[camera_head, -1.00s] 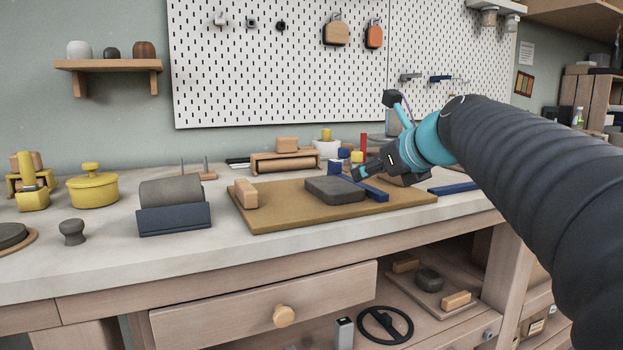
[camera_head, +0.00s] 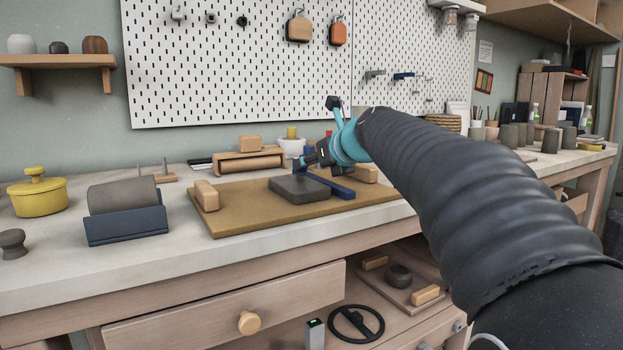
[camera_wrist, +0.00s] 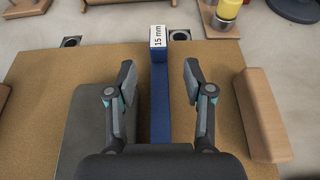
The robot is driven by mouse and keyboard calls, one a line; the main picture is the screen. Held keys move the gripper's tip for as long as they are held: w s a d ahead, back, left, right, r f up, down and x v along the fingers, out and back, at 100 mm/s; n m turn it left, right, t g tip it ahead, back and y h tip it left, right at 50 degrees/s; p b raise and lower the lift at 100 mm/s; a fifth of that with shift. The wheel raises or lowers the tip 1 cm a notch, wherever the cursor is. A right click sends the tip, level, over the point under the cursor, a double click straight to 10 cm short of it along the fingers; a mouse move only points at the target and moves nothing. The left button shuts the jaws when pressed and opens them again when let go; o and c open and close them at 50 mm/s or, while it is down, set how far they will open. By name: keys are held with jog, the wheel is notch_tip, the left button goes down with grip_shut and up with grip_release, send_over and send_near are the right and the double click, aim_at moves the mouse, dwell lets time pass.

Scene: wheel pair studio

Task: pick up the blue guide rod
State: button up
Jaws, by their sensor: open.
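The blue guide rod, a straight blue bar (camera_head: 338,186), lies along the right side of a dark grey block (camera_head: 298,189) on a tan board (camera_head: 240,222). In the wrist view the rod (camera_wrist: 159,110) runs up the picture between my open fingers, with a raised far end labelled "15 mm" (camera_wrist: 158,36). My gripper (camera_wrist: 159,76) has one finger on each side of the rod, with gaps on both sides. The near end of the rod is hidden by the gripper body in that view.
A wooden block (camera_wrist: 263,112) lies right of the rod, and another (camera_head: 206,196) sits at the board's left edge.

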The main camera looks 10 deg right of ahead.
aim_at(305, 173)
jog(key=x, duration=0.4)
jog(key=shift+w+a, duration=0.2)
grip_shut()
